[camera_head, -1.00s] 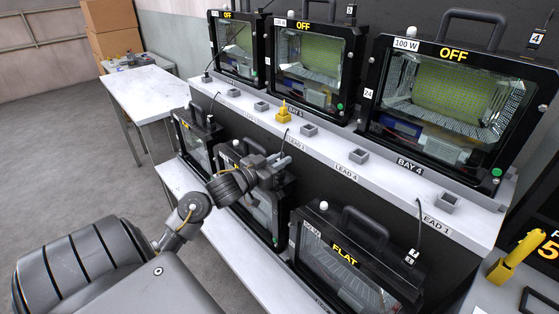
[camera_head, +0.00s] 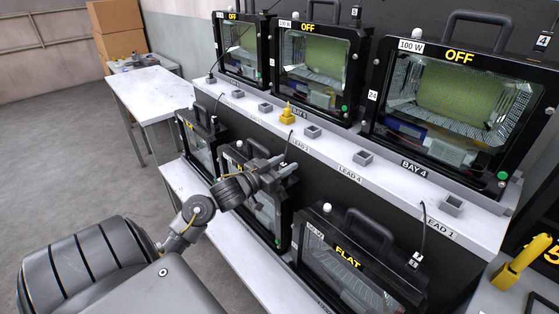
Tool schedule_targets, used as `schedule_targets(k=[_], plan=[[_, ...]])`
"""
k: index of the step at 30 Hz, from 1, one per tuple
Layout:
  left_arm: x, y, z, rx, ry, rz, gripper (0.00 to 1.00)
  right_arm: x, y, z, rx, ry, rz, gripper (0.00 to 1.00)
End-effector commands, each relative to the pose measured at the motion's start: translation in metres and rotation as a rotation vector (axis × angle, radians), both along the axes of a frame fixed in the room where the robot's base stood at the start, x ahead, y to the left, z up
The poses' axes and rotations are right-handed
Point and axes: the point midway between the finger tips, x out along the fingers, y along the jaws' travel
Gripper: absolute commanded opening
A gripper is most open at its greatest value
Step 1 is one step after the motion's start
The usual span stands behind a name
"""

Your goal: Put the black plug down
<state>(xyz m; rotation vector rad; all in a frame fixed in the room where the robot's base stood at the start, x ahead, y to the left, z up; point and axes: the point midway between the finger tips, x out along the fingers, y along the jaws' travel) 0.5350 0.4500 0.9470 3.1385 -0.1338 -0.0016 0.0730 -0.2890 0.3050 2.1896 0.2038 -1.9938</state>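My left gripper (camera_head: 284,165) is at the lower middle, in front of the handle of a lower housing (camera_head: 268,212) and below the white ledge. Its fingertips are small and dark here, and I cannot tell whether they are apart or closed on something. A thin black lead (camera_head: 289,143) runs up from right by the fingertips towards the ledge. A black plug at its end cannot be made out; the gripper may hide it. Another black plug (camera_head: 415,258) with a white tag sits on the housing marked FLAT (camera_head: 345,262). My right gripper is not in view.
The white ledge (camera_head: 390,181) carries several grey square sockets (camera_head: 363,158) and a yellow plug (camera_head: 287,114). Large housings marked OFF (camera_head: 455,95) stand behind it. A yellow object (camera_head: 520,262) stands at the right. A white table (camera_head: 150,90) is at the back left.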

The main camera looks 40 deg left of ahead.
Motion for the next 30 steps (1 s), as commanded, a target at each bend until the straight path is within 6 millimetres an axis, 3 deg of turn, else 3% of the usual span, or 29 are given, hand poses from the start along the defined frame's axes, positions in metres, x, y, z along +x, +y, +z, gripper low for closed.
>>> schedule_targets(k=[4, 15, 21, 30], plan=[[0.0, 0.0, 0.014, 0.004, -0.002, -0.001, 0.39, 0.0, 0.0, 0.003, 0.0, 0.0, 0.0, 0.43], [-0.078, 0.007, 0.009, 0.002, 0.003, 0.0, 0.39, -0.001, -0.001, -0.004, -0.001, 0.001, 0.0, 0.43], [-0.108, 0.01, 0.01, 0.0, 0.002, 0.001, 0.39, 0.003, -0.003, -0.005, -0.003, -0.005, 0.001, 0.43], [-0.12, 0.01, 0.011, 0.0, -0.001, 0.0, 0.39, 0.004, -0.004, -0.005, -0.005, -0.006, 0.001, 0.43]])
